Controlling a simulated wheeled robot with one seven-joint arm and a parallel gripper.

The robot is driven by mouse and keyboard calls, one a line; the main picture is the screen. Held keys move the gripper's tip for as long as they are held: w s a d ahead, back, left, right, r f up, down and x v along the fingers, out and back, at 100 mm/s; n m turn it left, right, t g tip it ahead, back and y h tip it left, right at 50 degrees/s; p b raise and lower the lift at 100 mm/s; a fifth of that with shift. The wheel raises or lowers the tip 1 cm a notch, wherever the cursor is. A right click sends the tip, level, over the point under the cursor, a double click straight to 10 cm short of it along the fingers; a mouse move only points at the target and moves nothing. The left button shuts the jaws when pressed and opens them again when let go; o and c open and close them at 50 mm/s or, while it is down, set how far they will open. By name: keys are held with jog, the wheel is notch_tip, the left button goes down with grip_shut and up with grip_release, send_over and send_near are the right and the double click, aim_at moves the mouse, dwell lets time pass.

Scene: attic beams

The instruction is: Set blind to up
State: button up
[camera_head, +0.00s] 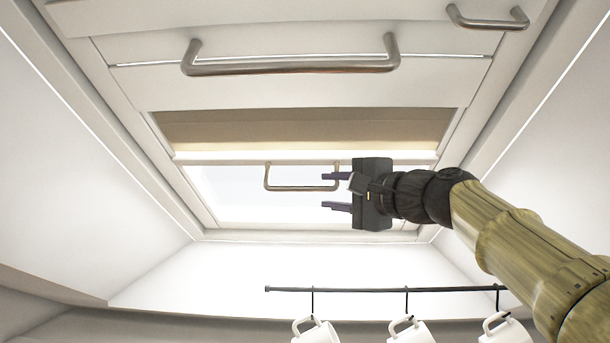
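The blind (300,134) is a beige cloth with a white bottom bar (260,156). It covers the upper part of the skylight window in the head view, and the bright pane (230,195) shows below it. A thin metal handle (287,189) hangs from the bar. My gripper (330,192) comes in from the right, with its two dark fingers pointing left and spread apart. The fingertips are close to the handle's right end in the picture. The upper finger overlaps the handle's right side. I cannot tell whether they touch.
A larger metal handle (290,68) is on the white window frame above the blind, and another handle (487,18) is at the upper right. Sloped white walls flank the window recess. Below, a dark rail (390,290) carries several white mugs (411,331) on hooks.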

aim_at(309, 189)
jog(key=p+x, duration=0.2)
jog(key=x, duration=0.1)
jog(key=p+x, duration=0.2)
jog(key=x, duration=0.1)
jog(key=shift+w+a+r, duration=0.1)
jog(key=shift+r, duration=0.15)
jog(key=shift+w+a+f+p, duration=0.2)
jog(key=shift+w+a+p, duration=0.4)
jog(key=shift+w+p, duration=0.15)
grip_shut()
